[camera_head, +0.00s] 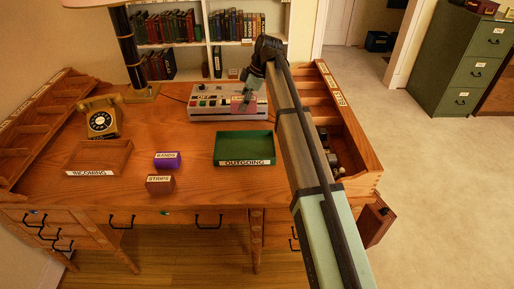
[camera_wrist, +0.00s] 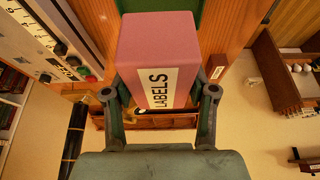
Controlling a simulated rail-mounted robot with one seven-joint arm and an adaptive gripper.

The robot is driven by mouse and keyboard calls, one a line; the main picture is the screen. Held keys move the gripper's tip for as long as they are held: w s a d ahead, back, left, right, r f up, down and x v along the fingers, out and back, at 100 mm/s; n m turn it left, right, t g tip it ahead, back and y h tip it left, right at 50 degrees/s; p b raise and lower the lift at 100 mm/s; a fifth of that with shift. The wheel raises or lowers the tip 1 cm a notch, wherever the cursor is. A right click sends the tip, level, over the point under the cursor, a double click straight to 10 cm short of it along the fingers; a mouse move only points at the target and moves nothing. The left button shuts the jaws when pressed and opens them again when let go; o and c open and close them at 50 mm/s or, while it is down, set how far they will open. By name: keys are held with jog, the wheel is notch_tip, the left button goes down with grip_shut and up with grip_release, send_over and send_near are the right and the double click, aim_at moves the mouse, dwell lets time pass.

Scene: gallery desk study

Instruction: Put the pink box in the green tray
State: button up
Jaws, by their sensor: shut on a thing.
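The pink box (camera_head: 238,104), labelled LABELS, is held in my gripper (camera_head: 246,97). In the wrist view the pink box (camera_wrist: 147,45) sits between the two fingers of my gripper (camera_wrist: 158,98), which are shut on its sides. In the head view the box appears just behind the green tray (camera_head: 232,136), in front of the grey control panel; its exact height is hard to tell. The green tray is labelled OUTGOING and looks empty. A green surface, probably the tray, shows behind the box at the top of the wrist view.
The grey control panel (camera_head: 208,101) stands behind the tray. A purple box (camera_head: 167,160) and a brown-red box (camera_head: 160,185) lie left of the tray. A wooden INCOMING tray (camera_head: 98,158), yellow telephone (camera_head: 101,118) and lamp (camera_head: 131,60) stand farther left. A wooden organiser (camera_head: 345,135) borders the right.

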jog(key=f+p, duration=0.1)
jog(key=f, duration=0.9)
jog(key=f+p, duration=0.2)
jog(key=f, duration=0.7)
jog(key=shift+a+f, duration=0.2)
jog(key=shift+f, duration=0.2)
jog(key=shift+f, duration=0.15)
jog(key=o, duration=1.2)
jog(key=shift+o, duration=0.2)
jog(key=b+v, duration=0.1)
jog(key=v, duration=1.1)
jog(key=shift+b, duration=0.35)
